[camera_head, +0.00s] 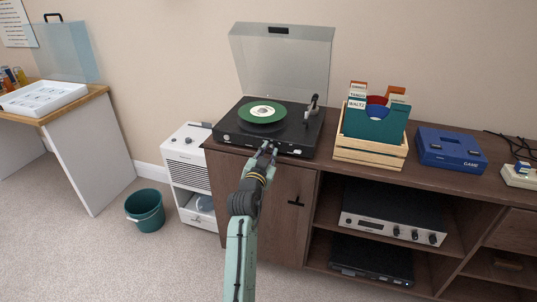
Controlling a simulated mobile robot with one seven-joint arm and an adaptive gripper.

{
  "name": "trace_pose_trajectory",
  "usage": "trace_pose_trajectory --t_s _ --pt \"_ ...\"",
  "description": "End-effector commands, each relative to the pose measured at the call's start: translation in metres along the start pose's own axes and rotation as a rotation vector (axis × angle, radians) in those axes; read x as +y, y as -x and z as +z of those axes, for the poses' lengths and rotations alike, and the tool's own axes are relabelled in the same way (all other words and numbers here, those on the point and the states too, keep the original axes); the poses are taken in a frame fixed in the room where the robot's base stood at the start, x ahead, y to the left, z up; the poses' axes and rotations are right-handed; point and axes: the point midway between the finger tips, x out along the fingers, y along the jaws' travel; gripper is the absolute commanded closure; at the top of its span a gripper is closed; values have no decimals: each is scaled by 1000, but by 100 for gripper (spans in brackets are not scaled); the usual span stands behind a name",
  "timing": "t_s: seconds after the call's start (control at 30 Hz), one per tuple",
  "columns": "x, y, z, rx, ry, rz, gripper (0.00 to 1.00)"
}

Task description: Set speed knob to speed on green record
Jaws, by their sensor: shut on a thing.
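The record player (232,133) stands on the left end of the dark wooden cabinet, with its clear lid raised. The green record (263,112) with a pale label lies on its platter; the print on the label is too small to read. My gripper (269,147) is at the front edge of the player, right of its middle, with its fingers closed together on a small control there. This looks like the speed knob, but the fingers hide it and its setting cannot be read. Another small knob (297,152) shows to the right on the front.
A wooden crate of records (370,154) stands just right of the player, then a blue game case (451,148). A white appliance (186,160) and a green bin (145,210) stand left of the cabinet. An amplifier (392,220) sits on the shelf below.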

Motion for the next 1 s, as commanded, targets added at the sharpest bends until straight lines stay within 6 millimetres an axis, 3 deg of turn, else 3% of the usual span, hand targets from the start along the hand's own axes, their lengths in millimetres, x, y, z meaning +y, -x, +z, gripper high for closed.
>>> trace_pose_trajectory --t_s 0.5,1.0 --pt "-1 0 -2 -20 420 14 100" --pt "-1 0 -1 -27 571 19 100"
